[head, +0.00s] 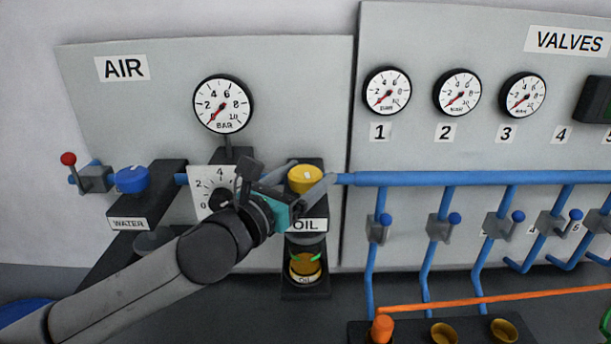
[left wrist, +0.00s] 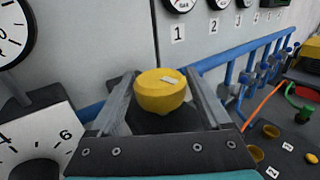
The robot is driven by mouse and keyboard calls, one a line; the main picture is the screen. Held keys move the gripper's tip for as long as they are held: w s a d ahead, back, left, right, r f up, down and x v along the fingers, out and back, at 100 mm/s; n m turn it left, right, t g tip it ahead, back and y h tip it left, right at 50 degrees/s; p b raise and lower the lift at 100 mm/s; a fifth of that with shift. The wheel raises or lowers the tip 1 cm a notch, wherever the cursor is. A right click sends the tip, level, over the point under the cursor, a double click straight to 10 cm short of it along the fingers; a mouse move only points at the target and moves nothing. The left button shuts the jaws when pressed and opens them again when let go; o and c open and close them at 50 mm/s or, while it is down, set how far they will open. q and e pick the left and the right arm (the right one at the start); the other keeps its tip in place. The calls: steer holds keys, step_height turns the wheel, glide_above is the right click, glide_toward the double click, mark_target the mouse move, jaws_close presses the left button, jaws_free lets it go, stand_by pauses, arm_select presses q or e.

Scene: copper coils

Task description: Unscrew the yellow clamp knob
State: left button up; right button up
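The yellow clamp knob (head: 305,179) sits on top of the dark unit labelled OIL, left of centre in the head view. My right gripper is in neither view.
A blue pipe (head: 450,179) runs right from the OIL unit to several valves. An amber bowl (head: 305,264) is below the knob.

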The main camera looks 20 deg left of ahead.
arm_select(q)
steer(key=c, duration=1)
steer(key=shift+d+r+n+t+y+p, duration=0.15)
steer(key=shift+n+t+y+p, duration=0.25)
steer(key=shift+n+y+p, duration=1.35)
steer(key=n+y+p, duration=0.2)
steer(key=y, duration=0.2)
steer(key=n+g+y+p, duration=0.1)
steer(key=n+y+p, duration=0.1)
steer(key=y, duration=0.3)
steer(key=shift+n+p, duration=0.35)
steer(key=shift+p, duration=0.05)
steer(key=n+g+y+p, duration=0.1)
steer(key=n+g+y, duration=0.1)
steer(key=y, duration=0.1)
steer(key=shift+n+y+p, duration=0.3)
steer(key=shift+y, duration=0.05)
steer(key=shift+n+g+y+p, duration=0.35)
steer(key=shift+n+g+y, duration=1.15)
steer(key=shift+g+y, duration=0.25)
steer(key=shift+f+n+g+y, duration=0.2)
steer(key=shift+n+g+y, duration=0.1)
steer(key=shift+g, duration=0.15)
steer(key=o, duration=1.4)
steer(key=shift+a, duration=0.2)
steer(key=shift+c, duration=0.2)
